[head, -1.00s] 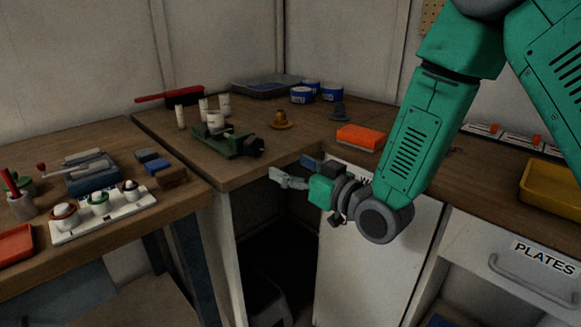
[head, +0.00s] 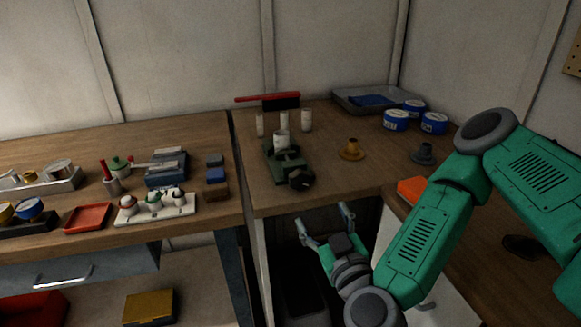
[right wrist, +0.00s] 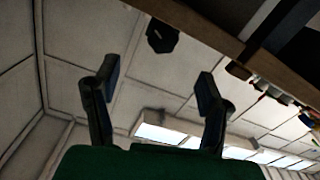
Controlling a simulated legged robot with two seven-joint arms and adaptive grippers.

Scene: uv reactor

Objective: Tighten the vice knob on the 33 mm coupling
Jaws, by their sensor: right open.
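The green vice (head: 284,166) stands on the corner bench with a pale cylindrical coupling (head: 281,139) upright at its jaws. I cannot read the coupling's size. The vice's black knob (head: 300,180) faces the bench's front edge. It also shows as a dark faceted knob (right wrist: 162,37) at the top of the right wrist view, ahead of the fingers and apart from them. My right gripper (head: 326,217) is open and empty, in front of and below the bench edge, to the lower right of the knob. Its two spread fingers show in the right wrist view (right wrist: 157,84).
Pale cylinders (head: 307,120) stand behind the vice, with a red-handled brush (head: 268,99) behind them. An amber cone-shaped part (head: 352,149), a grey one (head: 424,153) and blue tubs (head: 396,120) stand to the right. The bench's front edge (head: 270,209) lies between gripper and vice.

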